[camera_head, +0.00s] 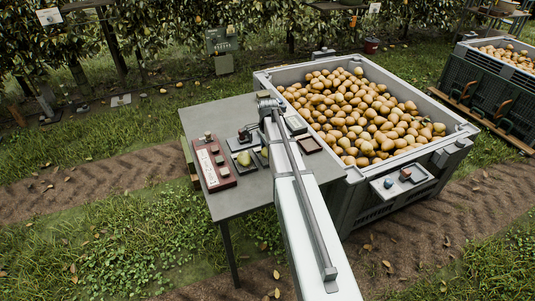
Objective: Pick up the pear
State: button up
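A single yellow-green pear (244,158) lies on a small dark tray on the grey table, left of my arm. Many more yellow-brown pears (355,112) fill the large grey bin behind and to the right of the table. My pale arm reaches up from the bottom of the picture over the table's right part and ends in a grey joint near the table's back edge. I can make out no gripper fingers there, and my arm hides part of the table.
The grey table (240,198) also holds a red-brown board (213,164) with small blocks at its left and several small dark trays. Its front part is clear. A side shelf (402,182) with small items hangs on the bin. Another pear bin (492,75) stands far right.

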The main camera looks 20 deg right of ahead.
aim_at(311, 147)
notch_tip(311, 147, up, 8)
jog(key=shift+r, duration=0.65)
jog(key=shift+d+r, duration=0.2)
jog(key=shift+d, duration=0.1)
jog(key=shift+s+d, duration=0.5)
jog(key=shift+d, duration=9.2)
jog(key=shift+f, duration=4.7)
jog(key=shift+f, duration=0.15)
